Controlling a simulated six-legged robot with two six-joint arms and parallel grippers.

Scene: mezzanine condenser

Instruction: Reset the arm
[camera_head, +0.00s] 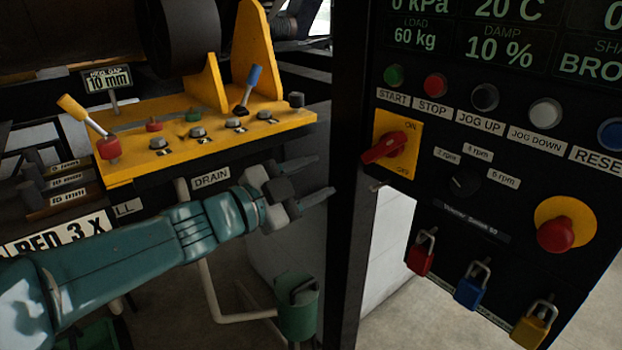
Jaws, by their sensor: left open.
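My left arm (130,255) is teal and reaches in from the lower left to the middle of the view. My left gripper (325,177) is at its end, with its grey fingers apart and pointing right. Nothing is between the fingers. The gripper is in front of the gap between the yellow console and the dark control panel, to the right of the DRAIN label (211,178). It appears apart from both, though the depth is hard to tell. My right gripper is not in the view.
The yellow console (215,145) carries a yellow-handled lever (84,116) and a blue-handled lever (249,88). The dark control panel (520,190) has buttons, a red rotary switch (384,147), a red emergency button (556,234) and padlocks (471,286). A green cup (297,312) hangs below.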

